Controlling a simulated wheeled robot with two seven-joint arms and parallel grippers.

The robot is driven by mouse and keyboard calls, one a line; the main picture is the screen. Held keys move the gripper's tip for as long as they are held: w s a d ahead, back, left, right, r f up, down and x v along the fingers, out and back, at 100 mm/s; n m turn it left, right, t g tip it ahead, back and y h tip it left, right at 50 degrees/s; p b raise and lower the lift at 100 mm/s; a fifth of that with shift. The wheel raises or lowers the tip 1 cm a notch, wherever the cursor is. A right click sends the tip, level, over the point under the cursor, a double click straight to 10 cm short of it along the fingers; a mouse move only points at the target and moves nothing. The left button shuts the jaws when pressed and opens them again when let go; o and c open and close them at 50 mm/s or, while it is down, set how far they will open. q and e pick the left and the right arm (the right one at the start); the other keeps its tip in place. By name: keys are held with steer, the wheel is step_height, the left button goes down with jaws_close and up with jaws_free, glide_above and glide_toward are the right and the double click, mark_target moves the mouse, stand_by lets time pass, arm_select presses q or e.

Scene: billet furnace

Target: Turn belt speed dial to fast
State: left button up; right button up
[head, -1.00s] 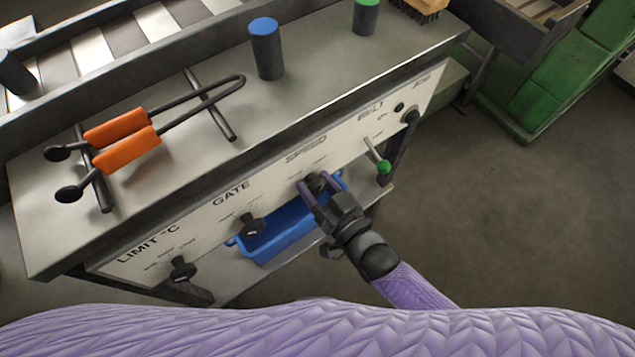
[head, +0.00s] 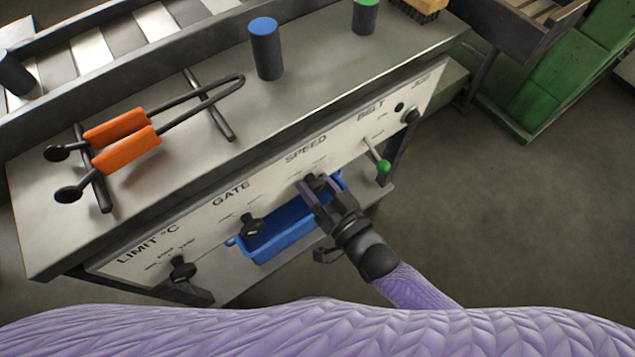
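The black speed dial (head: 317,182) sits on the pale front panel (head: 210,222) under the word SPEED. My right gripper (head: 317,186) reaches it from the lower right. Its two fingers lie on either side of the dial's knob and look closed on it. The fingers hide much of the dial, and its pointer and small scale marks cannot be read. My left gripper is out of view.
The gate dial (head: 252,225) and limit dial (head: 182,269) are to the left. A belt lever with a green knob (head: 383,167) stands close right of my gripper. A blue bin (head: 275,243) is below. Orange-handled tongs (head: 128,150) lie on top.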

steer(key=o, duration=0.4)
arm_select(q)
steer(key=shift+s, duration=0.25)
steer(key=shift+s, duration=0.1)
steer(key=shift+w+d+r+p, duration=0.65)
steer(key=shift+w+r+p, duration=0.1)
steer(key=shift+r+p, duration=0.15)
arm_select(e)
steer(key=v, duration=1)
